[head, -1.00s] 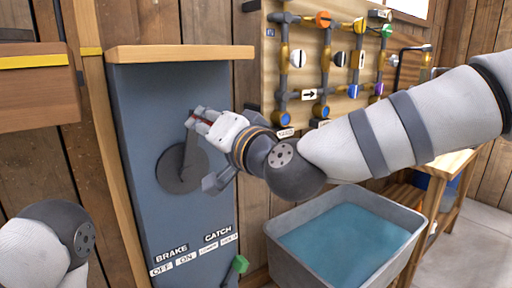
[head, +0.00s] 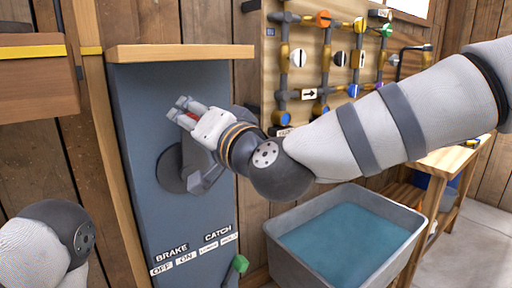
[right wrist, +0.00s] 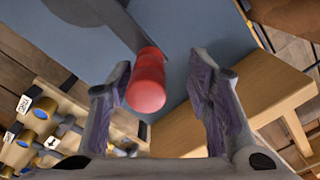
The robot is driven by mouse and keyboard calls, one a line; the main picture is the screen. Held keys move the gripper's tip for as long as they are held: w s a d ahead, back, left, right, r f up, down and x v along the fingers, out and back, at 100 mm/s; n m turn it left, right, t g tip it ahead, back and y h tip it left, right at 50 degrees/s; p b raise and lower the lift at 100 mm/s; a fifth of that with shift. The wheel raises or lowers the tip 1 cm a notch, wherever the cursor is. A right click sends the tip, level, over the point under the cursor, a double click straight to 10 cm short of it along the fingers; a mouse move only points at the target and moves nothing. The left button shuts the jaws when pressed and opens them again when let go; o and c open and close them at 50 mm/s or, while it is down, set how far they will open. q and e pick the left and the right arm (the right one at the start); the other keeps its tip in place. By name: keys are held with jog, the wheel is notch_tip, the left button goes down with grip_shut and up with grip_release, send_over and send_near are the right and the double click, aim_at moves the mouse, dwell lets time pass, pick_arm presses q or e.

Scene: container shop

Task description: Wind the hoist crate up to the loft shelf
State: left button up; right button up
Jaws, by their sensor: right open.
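The blue-grey winch panel (head: 140,130) stands ahead with a dark round crank hub (head: 172,178). The crank arm rises from the hub and is mostly hidden behind my right gripper (head: 182,108). In the right wrist view, the red crank handle (right wrist: 147,80) lies between the open fingers of my right gripper (right wrist: 165,95), with gaps on its sides. A wooden box with a yellow stripe (head: 35,95), seemingly the hoist crate, is cut off at the left edge. The loft shelf cannot be made out for certain. My left gripper is out of view; only my left arm shows.
Low on the panel are BRAKE labels (head: 172,254), CATCH labels (head: 218,236) and a green-knobbed lever (head: 239,265). A wooden ledge (head: 180,53) tops the panel. A grey water tub (head: 330,250) stands to the right, below a board of pipes and valves (head: 330,60).

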jog(key=shift+s+d, duration=0.15)
jog(key=shift+s, duration=0.3)
jog(key=v, duration=0.7)
jog(key=shift+d+f, duration=0.2)
jog(key=shift+f, duration=0.05)
jog(key=shift+w, duration=0.1)
